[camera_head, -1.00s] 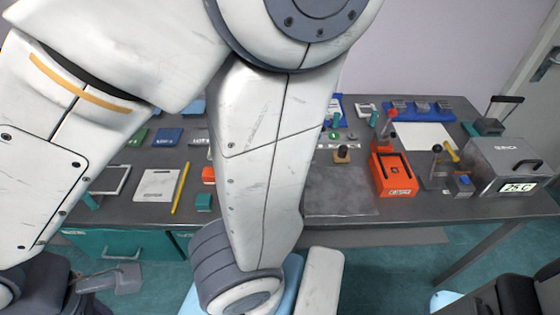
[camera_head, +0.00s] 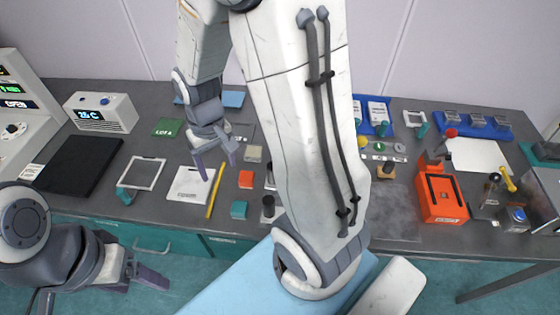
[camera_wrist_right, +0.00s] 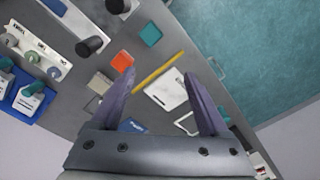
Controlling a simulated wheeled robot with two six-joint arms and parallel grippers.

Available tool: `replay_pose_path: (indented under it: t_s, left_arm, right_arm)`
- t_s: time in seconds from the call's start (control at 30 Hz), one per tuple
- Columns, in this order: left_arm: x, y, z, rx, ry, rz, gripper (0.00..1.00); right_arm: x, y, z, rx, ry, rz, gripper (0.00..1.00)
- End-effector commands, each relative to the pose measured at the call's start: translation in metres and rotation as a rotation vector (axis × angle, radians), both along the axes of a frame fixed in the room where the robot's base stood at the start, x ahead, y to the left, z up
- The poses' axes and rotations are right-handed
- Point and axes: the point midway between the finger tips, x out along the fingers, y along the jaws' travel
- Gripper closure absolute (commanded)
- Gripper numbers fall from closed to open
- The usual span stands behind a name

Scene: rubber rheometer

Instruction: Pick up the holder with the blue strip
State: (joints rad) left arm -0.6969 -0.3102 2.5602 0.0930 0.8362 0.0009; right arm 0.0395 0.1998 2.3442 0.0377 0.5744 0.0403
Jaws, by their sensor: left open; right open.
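I cannot tell which thing is the holder with the blue strip. Small label-bearing holders with teal knobs stand in a blue tray (camera_head: 393,111) at the back; this tray also shows at the left of the right wrist view (camera_wrist_right: 18,98). My right gripper (camera_head: 217,166) is open and empty above the table, over the white board (camera_head: 188,184) and the yellow pencil (camera_head: 215,190). In its wrist view the spread fingers (camera_wrist_right: 160,75) have the pencil and board between and beyond them. My left gripper (camera_head: 138,279) is open and empty in front of the table's front edge, low at the left.
An orange block (camera_head: 246,179), a teal block (camera_head: 239,210) and a beige block (camera_head: 253,153) lie right of the pencil. A white frame (camera_head: 146,172) and black mat (camera_head: 78,166) lie left. An orange device (camera_head: 440,198) stands right. My own arm hides the table's middle.

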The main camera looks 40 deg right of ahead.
Motion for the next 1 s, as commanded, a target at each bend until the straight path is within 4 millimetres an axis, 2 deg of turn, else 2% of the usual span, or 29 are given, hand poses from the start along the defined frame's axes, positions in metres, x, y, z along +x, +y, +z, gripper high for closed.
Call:
replay_pose_path:
  t_s: [0.03,0.1,0.2,0.33,0.4,0.5,0.73,1.0]
  left_arm:
    - [0.000,0.000,0.008,0.000,0.000,0.000,0.29]
    - [0.000,0.000,0.013,0.000,0.000,0.000,0.29]
    - [0.000,0.000,0.018,0.000,0.000,0.000,0.29]
    - [0.000,0.000,0.021,0.000,0.000,0.000,0.29]
    - [0.000,0.000,0.022,0.000,0.000,0.000,0.29]
    - [0.000,0.000,0.025,0.000,0.000,-0.001,0.29]
    - [0.000,0.000,0.031,0.000,0.000,-0.002,0.29]
    - [0.000,0.000,0.038,0.000,0.000,-0.003,0.29]
  right_arm:
    - [0.007,-0.035,-0.008,-0.004,0.014,-0.108,0.21]
    - [0.012,-0.073,-0.023,-0.007,0.021,-0.220,0.21]
    - [0.010,-0.119,-0.041,-0.011,0.025,-0.350,0.21]
    - [0.002,-0.155,-0.057,-0.012,0.029,-0.455,0.21]
    - [0.000,-0.165,-0.063,-0.014,0.029,-0.482,0.21]
    - [-0.002,-0.170,-0.074,-0.013,0.033,-0.498,0.21]
    - [-0.002,-0.169,-0.106,-0.012,0.033,-0.496,0.21]
    - [-0.001,-0.168,-0.122,-0.013,0.031,-0.494,0.21]
